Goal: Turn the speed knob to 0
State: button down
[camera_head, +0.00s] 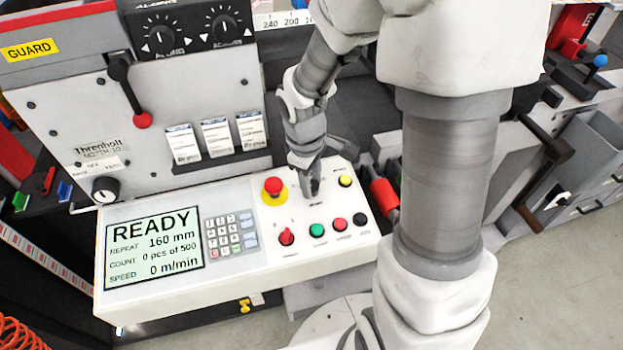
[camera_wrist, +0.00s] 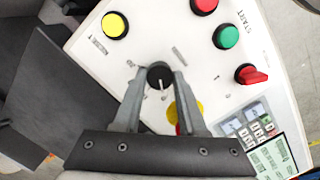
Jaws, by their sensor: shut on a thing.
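My gripper (camera_head: 311,188) points down at the white control panel (camera_head: 190,305). In the wrist view the fingers of my gripper (camera_wrist: 160,73) close on both sides of a small black knob (camera_wrist: 159,76) with a white pointer line. The line points toward my gripper's palm. The lettering around this knob is too blurred to read, so I cannot confirm its label. In the head view my fingers hide the knob. The display (camera_head: 153,246) reads READY, repeat 160 mm, count 0 pcs of 500, speed 0 m/min.
Near the knob are a red mushroom button (camera_head: 273,186) on yellow and a yellow button (camera_head: 345,181). A red selector (camera_head: 287,236), green button (camera_head: 317,230), red button (camera_head: 339,224) and black button (camera_head: 360,219) line the front. A keypad (camera_head: 231,234) sits beside the display.

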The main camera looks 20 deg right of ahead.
dwell(0.4)
jog(key=shift+c, duration=2.3)
grip_release()
notch_tip(320, 180, up, 17)
jog(key=s+a+p, duration=0.1)
jog(key=p, duration=0.1)
jog(key=shift+a+r, duration=0.2)
jog(key=shift+a, duration=0.1)
jog(key=shift+s, duration=0.1)
jog(key=s+d+r+m+t+y, duration=0.1)
jog(key=s+d+r+m+t, duration=0.1)
jog(key=s+r+m+t, duration=0.3)
jog(key=s+m, duration=0.4)
jog(key=s, duration=0.3)
jog(key=shift+s+r, duration=0.4)
